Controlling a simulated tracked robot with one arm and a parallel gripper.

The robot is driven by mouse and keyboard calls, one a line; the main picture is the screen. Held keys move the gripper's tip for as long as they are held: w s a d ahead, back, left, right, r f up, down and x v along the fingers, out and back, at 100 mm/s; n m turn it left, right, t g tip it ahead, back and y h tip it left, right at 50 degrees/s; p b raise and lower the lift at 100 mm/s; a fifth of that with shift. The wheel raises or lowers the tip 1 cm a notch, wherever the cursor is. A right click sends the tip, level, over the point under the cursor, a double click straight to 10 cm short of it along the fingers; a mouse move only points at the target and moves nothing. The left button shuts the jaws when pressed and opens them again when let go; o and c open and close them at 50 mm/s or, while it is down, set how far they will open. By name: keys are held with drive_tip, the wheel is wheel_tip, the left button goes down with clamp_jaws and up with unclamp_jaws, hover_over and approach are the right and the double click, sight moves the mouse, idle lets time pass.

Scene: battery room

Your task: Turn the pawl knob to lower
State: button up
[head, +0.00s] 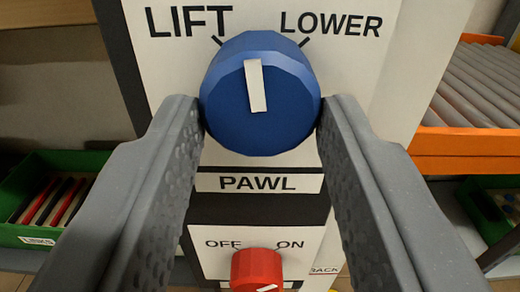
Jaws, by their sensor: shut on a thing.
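The blue pawl knob (228,112) sits on a white panel with LIFT at the upper left, LOWER at the upper right and PAWL below. Its white pointer mark (255,86) points nearly straight up, leaning slightly left, between the LIFT and LOWER ticks. My gripper (261,115) is shut on the knob, with one grey finger against its left side and one against its right side.
A red knob (256,268) marked OFF and ON is below. An orange-edged roller conveyor (470,142) is at right. A green bin (62,163) with red and dark items stands at lower left, another green bin (487,219) at right.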

drive_tip(key=m, duration=0.3)
drive_tip(key=m+b, duration=0.1)
drive_tip(key=m, duration=0.1)
drive_tip(key=shift+a+r+m, duration=0.1)
drive_tip(key=shift+r+m, duration=0.15)
drive_tip(key=shift+m, duration=0.05)
drive_tip(key=m+b, duration=0.1)
drive_tip(key=m, duration=0.2)
drive_tip(key=shift+m+b, duration=0.7)
drive_tip(key=shift+m, duration=0.2)
drive_tip(key=shift+w+d, duration=0.1)
drive_tip(key=shift+d, duration=0.1)
drive_tip(key=o, duration=0.9)
drive_tip(key=shift+d, duration=0.1)
drive_tip(key=shift+o, duration=0.4)
drive_tip(key=shift+a+f, duration=0.1)
drive_tip(key=shift+a, duration=0.1)
